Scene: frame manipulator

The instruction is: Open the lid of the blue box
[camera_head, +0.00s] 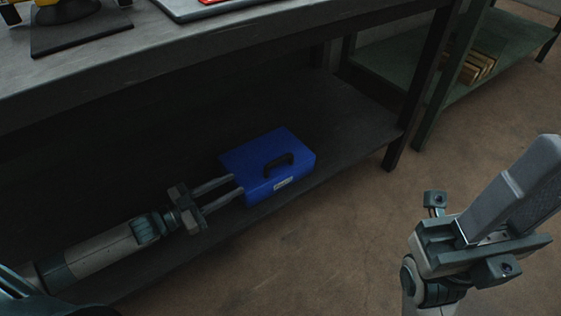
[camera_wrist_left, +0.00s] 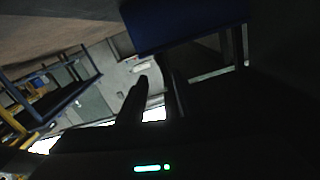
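The blue box (camera_head: 258,153) sits on the lower shelf of the dark workbench, its lid down, with a black handle (camera_head: 278,164) on top and a pale label on its front side. My left gripper (camera_head: 239,185) is open, its two fingers apart and empty, with the tips at the left side of the box; I cannot tell whether they touch it. In the left wrist view the blue box (camera_wrist_left: 185,25) is a dark blue shape just beyond the fingers (camera_wrist_left: 155,85).
The workbench top (camera_head: 190,50) overhangs the lower shelf (camera_head: 345,120), which is bare to the right of the box. A bench leg (camera_head: 415,90) stands at the right. A green shelf (camera_head: 400,62) with stacked yellowish pieces is behind. The brown floor in front is clear.

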